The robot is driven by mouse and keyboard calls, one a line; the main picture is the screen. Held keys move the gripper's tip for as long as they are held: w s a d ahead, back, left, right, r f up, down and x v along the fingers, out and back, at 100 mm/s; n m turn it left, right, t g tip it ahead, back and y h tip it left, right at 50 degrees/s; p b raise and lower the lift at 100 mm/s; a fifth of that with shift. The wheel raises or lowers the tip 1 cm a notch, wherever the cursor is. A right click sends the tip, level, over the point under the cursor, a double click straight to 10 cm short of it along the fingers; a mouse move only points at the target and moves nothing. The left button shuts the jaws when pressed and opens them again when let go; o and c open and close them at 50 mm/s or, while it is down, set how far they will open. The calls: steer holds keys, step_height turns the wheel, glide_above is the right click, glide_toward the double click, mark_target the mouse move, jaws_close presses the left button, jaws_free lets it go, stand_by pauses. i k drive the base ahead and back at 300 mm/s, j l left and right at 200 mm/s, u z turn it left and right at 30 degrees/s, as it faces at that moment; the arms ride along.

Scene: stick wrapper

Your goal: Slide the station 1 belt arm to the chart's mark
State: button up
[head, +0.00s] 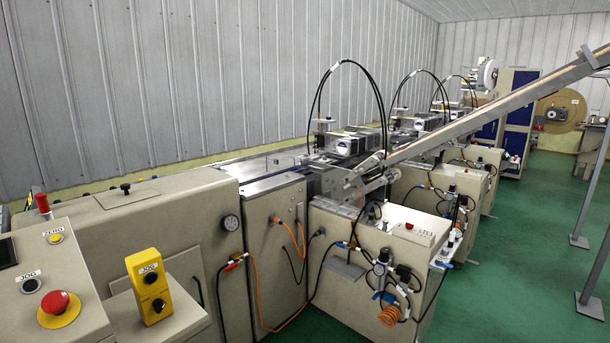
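A long slanted grey belt arm (500,108) runs from the upper right edge down to the nearest station. I cannot tell whether this is the part called the station 1 belt arm. The nearest station (350,145) has a boxy silver head with black hoses looping above it. A small bracketed mechanism (368,182) sits at the belt arm's lower end. No chart or mark can be made out. My gripper is not in view.
A red stop button (55,303) and yellow JOG box (150,286) stand at lower left. Green floor (520,255) is clear at right, except for support legs (590,304).

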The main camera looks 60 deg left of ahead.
mark_target(356, 173)
steer(key=u, duration=1.7)
